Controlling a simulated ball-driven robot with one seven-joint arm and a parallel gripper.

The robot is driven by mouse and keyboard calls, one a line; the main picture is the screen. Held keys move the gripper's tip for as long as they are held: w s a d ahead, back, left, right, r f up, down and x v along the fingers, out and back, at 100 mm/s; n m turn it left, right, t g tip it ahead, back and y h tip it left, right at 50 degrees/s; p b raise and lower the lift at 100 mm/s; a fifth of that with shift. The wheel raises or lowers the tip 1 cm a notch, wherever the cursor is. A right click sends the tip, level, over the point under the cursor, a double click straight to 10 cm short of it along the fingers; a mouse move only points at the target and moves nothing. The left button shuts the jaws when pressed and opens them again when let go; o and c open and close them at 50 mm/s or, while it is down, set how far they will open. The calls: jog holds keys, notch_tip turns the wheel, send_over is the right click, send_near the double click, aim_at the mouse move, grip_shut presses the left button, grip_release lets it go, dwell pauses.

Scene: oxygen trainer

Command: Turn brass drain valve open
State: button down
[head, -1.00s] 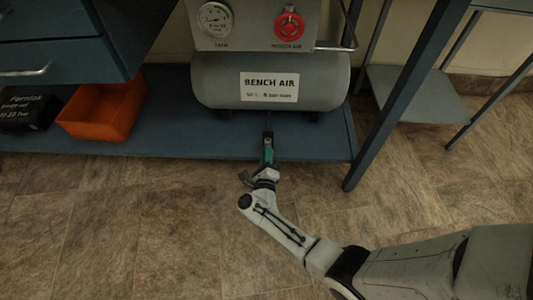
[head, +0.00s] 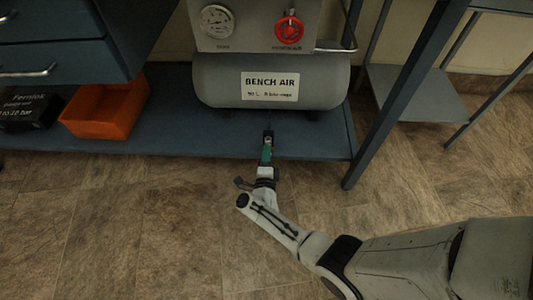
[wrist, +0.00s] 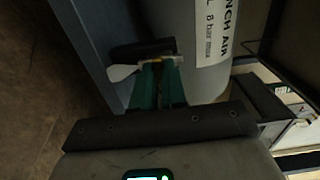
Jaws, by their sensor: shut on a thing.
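The brass drain valve (wrist: 163,59) shows in the wrist view as a small brass-coloured piece at my fingertips, under the grey tank (wrist: 185,25). A pale, flat paddle-like piece (wrist: 121,72) sticks out to its left. My gripper (wrist: 160,75), with green fingers, is shut on the valve. In the head view my gripper (head: 268,140) reaches over the front of the blue shelf, below the tank (head: 320,80) labelled BENCH AIR. The valve cannot be made out there. The fingers hide part of the valve, and how far it is turned is unclear.
Above the tank are a round gauge (head: 217,21) and a red knob (head: 289,29). An orange bin (head: 104,108) and a dark box (head: 30,108) stand on the blue shelf (head: 190,135) to the left. A blue bench leg (head: 385,120) stands right of my gripper. The floor in front is clear.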

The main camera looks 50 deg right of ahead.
dwell(0.3)
jog(key=c, duration=1.2)
grip_release()
jog(key=p+v, duration=0.3)
jog(key=v, duration=0.7)
jog(key=shift+s+a, duration=0.25)
jog(key=shift+a, duration=0.1)
